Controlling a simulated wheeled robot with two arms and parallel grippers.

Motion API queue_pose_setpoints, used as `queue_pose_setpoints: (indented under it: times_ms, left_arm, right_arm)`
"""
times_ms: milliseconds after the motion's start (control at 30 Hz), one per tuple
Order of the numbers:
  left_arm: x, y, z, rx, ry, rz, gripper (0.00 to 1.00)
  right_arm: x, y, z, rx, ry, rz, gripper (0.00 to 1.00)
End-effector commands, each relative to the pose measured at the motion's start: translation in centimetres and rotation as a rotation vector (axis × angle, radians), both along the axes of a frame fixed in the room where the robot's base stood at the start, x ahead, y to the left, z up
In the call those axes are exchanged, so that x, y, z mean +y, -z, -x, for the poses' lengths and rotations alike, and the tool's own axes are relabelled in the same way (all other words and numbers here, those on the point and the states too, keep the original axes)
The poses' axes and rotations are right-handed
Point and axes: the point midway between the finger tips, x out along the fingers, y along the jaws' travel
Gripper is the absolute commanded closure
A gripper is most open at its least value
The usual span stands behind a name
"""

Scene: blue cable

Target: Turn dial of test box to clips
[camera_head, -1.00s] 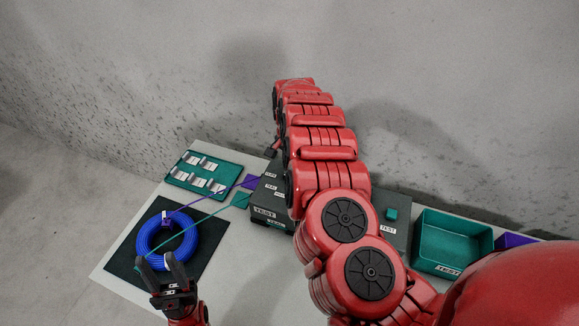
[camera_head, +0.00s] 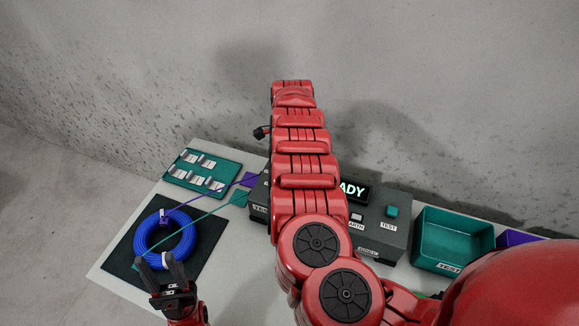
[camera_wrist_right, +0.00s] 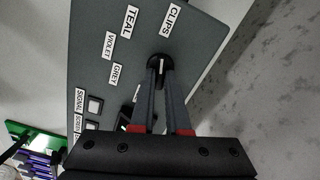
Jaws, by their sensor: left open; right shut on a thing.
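The dark grey test box (camera_head: 395,232) stands on the table, its middle hidden by my right arm in the head view. In the right wrist view its face carries the labels CLIPS (camera_wrist_right: 173,20), TEAL, VIOLET and GREY around a black dial (camera_wrist_right: 155,62). The dial's white mark points up the picture, roughly toward CLIPS. My right gripper (camera_wrist_right: 160,78) is shut on the dial; the head view hides it. My left gripper (camera_head: 162,263) is open and empty at the near edge of the blue cable coil (camera_head: 150,245).
The coil lies on a black mat (camera_head: 203,253). Violet and teal leads run from it toward the box. A teal tray with several clips (camera_head: 204,183) is behind left; a teal bin (camera_head: 447,230) is right of the box. A lit display (camera_head: 353,190) reads "ADY", partly covered.

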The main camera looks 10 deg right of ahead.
Motion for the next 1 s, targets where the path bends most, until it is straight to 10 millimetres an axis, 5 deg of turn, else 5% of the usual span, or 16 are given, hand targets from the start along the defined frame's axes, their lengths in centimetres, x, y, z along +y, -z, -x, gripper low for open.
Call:
queue_pose_setpoints:
  times_ms: [867, 900, 1000]
  left_arm:
    - [0.0, 0.83, 0.0, 0.0, 0.0, 0.0, 0.55]
    - [0.0, 0.83, 0.0, 0.0, 0.0, 0.0, 0.55]
    - [0.0, 0.83, 0.0, 0.0, 0.0, 0.0, 0.55]
  right_arm:
    - [-0.06, -0.14, -0.11, -0.006, 0.153, 0.001, 1.0]
    - [-0.06, -0.14, -0.11, -0.006, 0.153, 0.001, 0.79]
    - [-0.04, -0.1, -0.06, -0.005, 0.152, 0.001, 0.61]
